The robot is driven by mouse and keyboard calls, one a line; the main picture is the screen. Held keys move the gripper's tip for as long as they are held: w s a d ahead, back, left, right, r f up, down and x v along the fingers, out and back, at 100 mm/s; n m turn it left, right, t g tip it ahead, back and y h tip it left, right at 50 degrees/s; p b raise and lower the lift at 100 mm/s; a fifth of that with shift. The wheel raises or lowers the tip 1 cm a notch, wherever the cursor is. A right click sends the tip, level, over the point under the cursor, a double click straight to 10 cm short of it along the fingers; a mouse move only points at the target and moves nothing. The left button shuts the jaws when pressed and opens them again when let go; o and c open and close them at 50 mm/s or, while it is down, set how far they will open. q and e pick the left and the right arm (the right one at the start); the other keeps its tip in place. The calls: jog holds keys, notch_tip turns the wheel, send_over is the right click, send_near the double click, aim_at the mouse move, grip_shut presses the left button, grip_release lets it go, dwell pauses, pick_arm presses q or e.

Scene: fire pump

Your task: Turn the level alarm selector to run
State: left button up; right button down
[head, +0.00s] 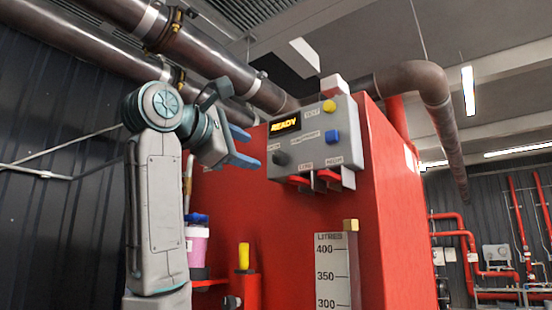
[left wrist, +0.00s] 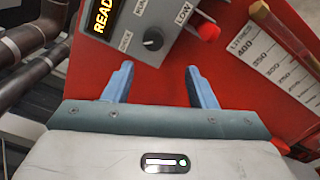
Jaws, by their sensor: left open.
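A grey control panel (head: 318,143) is mounted on the red tank and has a lit READY display (head: 285,124). A dark round knob (head: 280,158) sits at its lower left and also shows in the left wrist view (left wrist: 153,39). In the left wrist view the two blue fingertips (left wrist: 160,68) are apart, with the knob beyond the gap, not touched.
A yellow button (head: 329,106) and a blue button (head: 332,136) are on the panel's right side. Red levers (head: 328,176) stick out below it. A litres gauge (head: 333,270) stands lower down. Dark pipes (head: 215,55) run overhead behind my left arm.

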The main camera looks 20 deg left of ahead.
aim_at(278, 157)
pick_arm(q)
jog(key=p+x, duration=0.2)
jog(key=x, duration=0.1)
jog(key=r+p+x, duration=0.1)
jog(key=p+x, duration=0.1)
jog(key=x, duration=0.1)
jog(key=p+x, duration=0.2)
jog(key=x, duration=0.1)
jog(key=shift+d+r, duration=0.2)
jog(key=shift+r, duration=0.05)
jog(key=shift+w+d+p, duration=0.1)
jog(key=shift+w+p, duration=0.3)
jog(key=shift+w+f, duration=0.15)
jog(key=c, duration=1)
